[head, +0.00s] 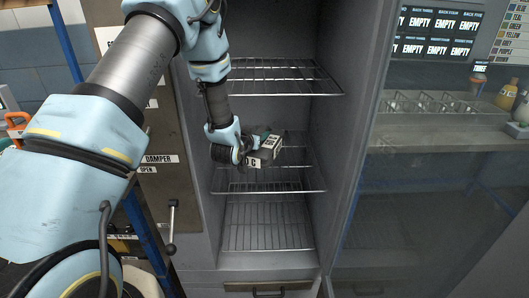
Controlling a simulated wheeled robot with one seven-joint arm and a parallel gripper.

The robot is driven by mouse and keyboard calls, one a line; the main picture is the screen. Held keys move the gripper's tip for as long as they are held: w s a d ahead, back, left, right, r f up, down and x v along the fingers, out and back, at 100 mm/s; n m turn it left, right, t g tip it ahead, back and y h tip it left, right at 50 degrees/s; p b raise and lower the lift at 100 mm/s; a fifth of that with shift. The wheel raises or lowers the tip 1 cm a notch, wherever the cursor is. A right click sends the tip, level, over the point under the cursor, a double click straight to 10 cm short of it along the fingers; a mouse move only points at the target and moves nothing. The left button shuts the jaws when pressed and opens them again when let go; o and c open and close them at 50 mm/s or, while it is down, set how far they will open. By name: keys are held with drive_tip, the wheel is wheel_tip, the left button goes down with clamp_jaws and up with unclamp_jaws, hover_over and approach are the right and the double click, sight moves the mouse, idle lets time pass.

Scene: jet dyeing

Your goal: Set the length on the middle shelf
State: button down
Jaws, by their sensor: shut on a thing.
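The cabinet holds wire shelves: an upper shelf (285,90), a middle shelf (300,188) and a lower one (268,236). My gripper (254,155) is inside the cabinet, above the middle shelf and below the upper one. It is shut on a small dark piece with white labels (270,147), which I take to be the length. One label shows a letter C. A bit of green shows beside the labels. The fingertips are mostly hidden by the wrist and the piece. I cannot tell whether the piece touches the middle shelf.
The cabinet's right wall (345,150) and the upper shelf's front edge lie close around my arm. A lever (171,228) and a DAMPER label (160,159) are at left. A glass door (420,215) stands at right, before a counter (440,139) with a rack and bottles.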

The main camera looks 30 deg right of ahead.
drive_tip(key=shift+f+p, duration=0.8)
drive_tip(key=shift+f, duration=2.7)
drive_tip(key=shift+f, duration=0.15)
drive_tip(key=shift+c, duration=2.4)
unclamp_jaws()
drive_tip(key=shift+s+a, duration=0.1)
drive_tip(key=b+v, duration=0.4)
drive_tip(key=v, duration=0.8)
